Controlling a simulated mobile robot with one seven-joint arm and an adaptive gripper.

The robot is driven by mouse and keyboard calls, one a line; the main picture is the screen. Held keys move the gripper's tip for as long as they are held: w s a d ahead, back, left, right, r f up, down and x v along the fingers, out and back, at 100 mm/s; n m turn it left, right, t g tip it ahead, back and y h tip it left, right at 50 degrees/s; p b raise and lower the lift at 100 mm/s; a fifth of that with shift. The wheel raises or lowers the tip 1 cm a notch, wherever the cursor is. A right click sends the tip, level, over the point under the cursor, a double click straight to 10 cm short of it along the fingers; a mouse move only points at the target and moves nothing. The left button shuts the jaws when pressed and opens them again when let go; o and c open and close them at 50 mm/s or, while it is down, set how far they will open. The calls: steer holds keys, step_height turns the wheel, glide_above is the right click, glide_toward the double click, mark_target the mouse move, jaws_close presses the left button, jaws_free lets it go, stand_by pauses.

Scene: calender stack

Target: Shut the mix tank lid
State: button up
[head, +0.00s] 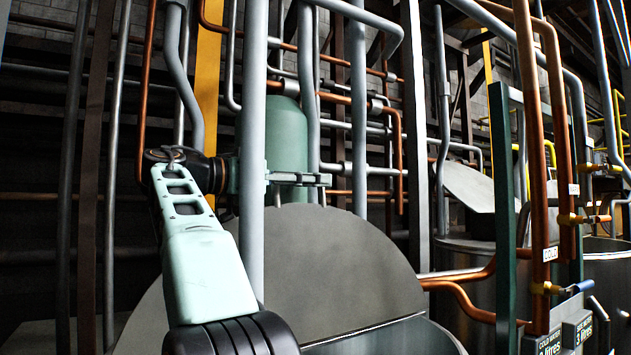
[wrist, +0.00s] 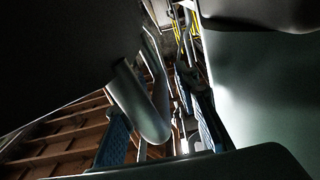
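A large grey round lid (head: 330,255) stands raised, tilted up from the rim of a metal tank (head: 405,338) at the bottom of the head view; I take this to be the mix tank. My arm reaches up on the left, in front of the lid. My gripper (head: 318,179) is above the lid's upper edge, partly hidden behind a grey vertical pipe. In the wrist view, my gripper's blue-padded fingers (wrist: 165,110) are apart. A rounded grey piece (wrist: 140,100) shows near the left finger; I cannot tell whether it is touched.
Grey and copper pipes crowd the space around my arm, and a grey vertical pipe (head: 252,130) crosses close to my gripper. A green cylinder (head: 287,145) stands behind it. A second tank (head: 462,258) with a tilted lid (head: 468,186) is at right, behind a green post (head: 507,200).

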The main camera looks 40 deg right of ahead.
steer(key=shift+d, duration=0.55)
jaws_close()
